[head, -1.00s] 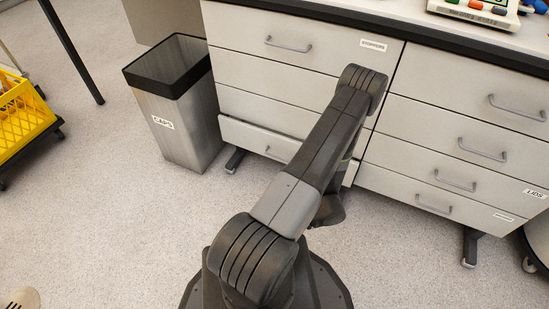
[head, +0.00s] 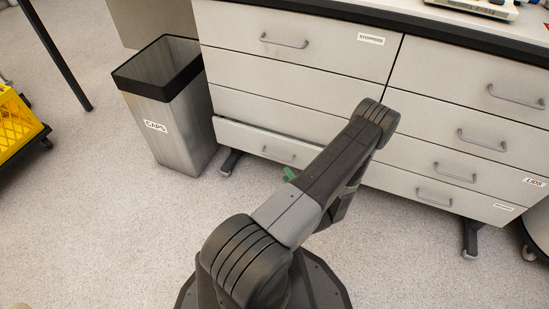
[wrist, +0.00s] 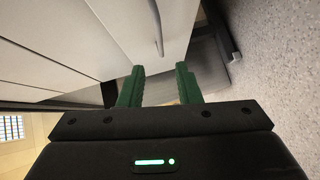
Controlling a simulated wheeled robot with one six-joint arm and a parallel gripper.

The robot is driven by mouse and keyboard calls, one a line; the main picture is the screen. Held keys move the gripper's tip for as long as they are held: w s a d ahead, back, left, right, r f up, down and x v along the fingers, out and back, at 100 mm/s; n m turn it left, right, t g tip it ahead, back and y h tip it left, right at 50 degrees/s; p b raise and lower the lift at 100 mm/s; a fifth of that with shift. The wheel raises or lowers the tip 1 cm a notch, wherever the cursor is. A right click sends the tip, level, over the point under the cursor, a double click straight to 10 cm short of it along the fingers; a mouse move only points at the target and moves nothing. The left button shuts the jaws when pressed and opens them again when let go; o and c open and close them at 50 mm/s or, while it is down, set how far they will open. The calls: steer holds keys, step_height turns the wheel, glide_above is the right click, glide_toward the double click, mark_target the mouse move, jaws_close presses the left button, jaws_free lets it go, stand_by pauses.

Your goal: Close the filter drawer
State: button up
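The bottom left drawer (head: 240,136) of the counter sticks out a little, with a thin dark gap above its front. It has a grey bar handle (head: 278,154). My arm hides its right part, and I see no filter label on it. In the wrist view a pale drawer front (wrist: 135,22) with a bar handle lies beyond the fingers. My gripper (wrist: 160,88) has its two green fingers apart with nothing between them. In the head view only a green fingertip shows (head: 289,173), just in front of the drawer; contact cannot be told.
A steel bin (head: 172,110) labelled CAPS stands left of the drawers. The drawer above, labelled STOPPERS (head: 300,40), and the right-hand drawers (head: 455,130) look shut. A yellow crate (head: 18,122) is at the far left. The floor (head: 110,235) in front is mostly clear.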

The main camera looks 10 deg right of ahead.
mark_target(275, 157)
steer(key=b+x, duration=0.2)
steer(key=x, duration=1)
steer(key=shift+w+a+b, duration=0.15)
steer(key=shift+w+b, duration=0.05)
steer(key=shift+b, duration=0.2)
steer(key=shift+c, duration=0.2)
jaws_close()
